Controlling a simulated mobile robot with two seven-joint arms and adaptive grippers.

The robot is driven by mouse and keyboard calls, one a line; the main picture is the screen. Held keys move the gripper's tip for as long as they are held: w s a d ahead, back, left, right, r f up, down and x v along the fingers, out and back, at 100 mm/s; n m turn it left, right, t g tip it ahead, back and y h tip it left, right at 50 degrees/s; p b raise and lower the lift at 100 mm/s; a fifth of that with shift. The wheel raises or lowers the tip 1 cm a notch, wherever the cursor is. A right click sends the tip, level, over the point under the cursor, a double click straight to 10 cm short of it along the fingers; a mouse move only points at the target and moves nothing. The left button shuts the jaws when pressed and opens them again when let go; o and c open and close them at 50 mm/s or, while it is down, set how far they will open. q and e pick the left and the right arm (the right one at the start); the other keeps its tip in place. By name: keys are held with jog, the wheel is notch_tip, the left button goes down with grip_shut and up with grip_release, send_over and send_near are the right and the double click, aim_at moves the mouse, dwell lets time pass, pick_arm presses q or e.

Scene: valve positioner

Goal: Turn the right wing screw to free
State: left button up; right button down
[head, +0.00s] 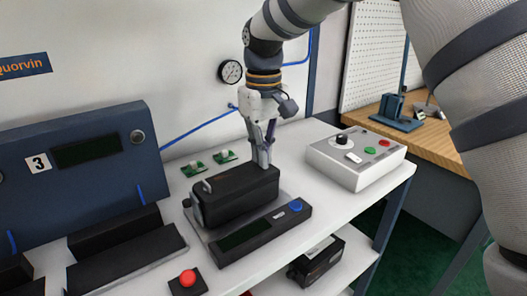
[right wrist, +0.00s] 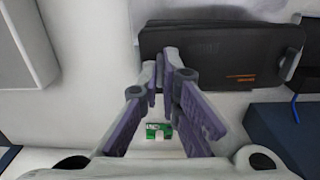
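The valve positioner is a black box (head: 235,195) on a grey plate in the head view. It also shows upside down in the right wrist view (right wrist: 215,52). A light grey wing screw (right wrist: 291,62) stands at its left end. My right gripper (head: 263,160) comes down from above at the box's right end, fingers pointing down. In the right wrist view its fingertips (right wrist: 162,65) are nearly together at that end, with a narrow light piece between them. The right wing screw is mostly hidden by the fingers. My left gripper is out of view.
A grey control box (head: 350,160) with a knob and buttons stands to the right. A blue-grey panel (head: 75,160) marked 3 is at the left. Small green boards (head: 194,169) lie behind the positioner. A red button (head: 188,280) is at the front.

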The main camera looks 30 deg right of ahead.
dwell(0.4)
jog(key=c, duration=1.8)
grip_release()
notch_tip(320, 180, up, 12)
